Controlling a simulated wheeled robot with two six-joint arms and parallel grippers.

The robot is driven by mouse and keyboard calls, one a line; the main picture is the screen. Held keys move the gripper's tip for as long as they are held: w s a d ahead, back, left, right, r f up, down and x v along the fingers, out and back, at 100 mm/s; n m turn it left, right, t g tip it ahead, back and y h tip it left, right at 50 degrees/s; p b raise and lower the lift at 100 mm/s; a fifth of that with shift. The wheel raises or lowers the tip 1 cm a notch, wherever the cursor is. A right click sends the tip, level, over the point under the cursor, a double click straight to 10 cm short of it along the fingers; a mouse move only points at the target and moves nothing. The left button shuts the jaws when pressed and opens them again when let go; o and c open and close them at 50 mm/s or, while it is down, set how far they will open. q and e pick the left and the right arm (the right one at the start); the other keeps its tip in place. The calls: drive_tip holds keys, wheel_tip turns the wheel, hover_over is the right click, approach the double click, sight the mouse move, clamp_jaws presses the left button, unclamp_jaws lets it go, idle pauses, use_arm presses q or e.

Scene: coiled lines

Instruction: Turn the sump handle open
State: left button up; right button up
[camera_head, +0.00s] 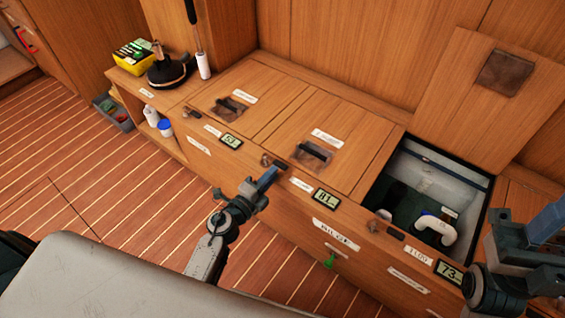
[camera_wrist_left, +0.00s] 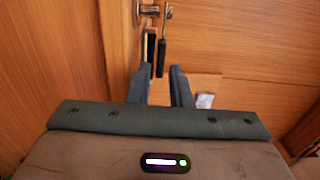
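Small dark handles on brass-coloured pivots line the front edge of the wooden bench: a left one (camera_head: 194,115), a middle one (camera_head: 280,164) and a right one (camera_head: 396,234). I cannot read which label says sump. My left gripper (camera_head: 268,178) is at the middle handle. In the left wrist view its two fingers (camera_wrist_left: 162,86) are apart, with a black handle (camera_wrist_left: 161,52) hanging just beyond their tips, below a metal pivot (camera_wrist_left: 150,10). I cannot tell whether they touch it. My right gripper (camera_head: 546,222) is at the right edge, its finger opening unclear.
Displays read 53 (camera_head: 231,142), 81 (camera_head: 326,198) and 73 (camera_head: 450,271). An open compartment (camera_head: 470,178) with a white pipe (camera_head: 436,230) lies right, its lid (camera_head: 490,90) leaning back. A green tag (camera_head: 330,261) hangs on the front. A yellow box (camera_head: 132,54) stands far left.

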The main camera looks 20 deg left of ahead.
sight(281, 164)
use_arm(q)
drive_tip(key=x, duration=0.5)
clamp_jaws()
